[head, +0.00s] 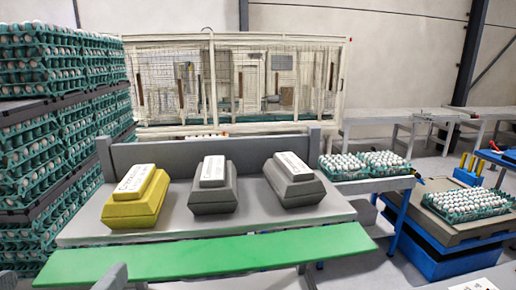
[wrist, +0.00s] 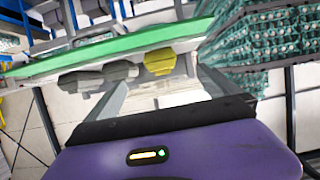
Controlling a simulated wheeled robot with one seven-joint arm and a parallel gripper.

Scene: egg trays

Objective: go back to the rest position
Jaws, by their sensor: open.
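My gripper (wrist: 161,78) shows in the wrist view, with its purple body at the bottom and two grey fingers spread wide apart. It is open, and nothing is seen between the fingers. It is not in the head view. The wrist picture is turned over and shows the work table from afar. On that grey table (head: 300,219) stand three closed cartons in a row: a yellow carton (head: 136,199) at left, a dark grey carton (head: 212,187) in the middle and another grey carton (head: 291,180) at right. The gripper is clear of all three.
A green strip (head: 200,257) runs along the table's front. Tall stacks of egg trays (head: 62,128) stand at the left. More egg trays (head: 466,203) lie on a blue-framed stand at the right. A wire cage (head: 236,84) stands behind the table.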

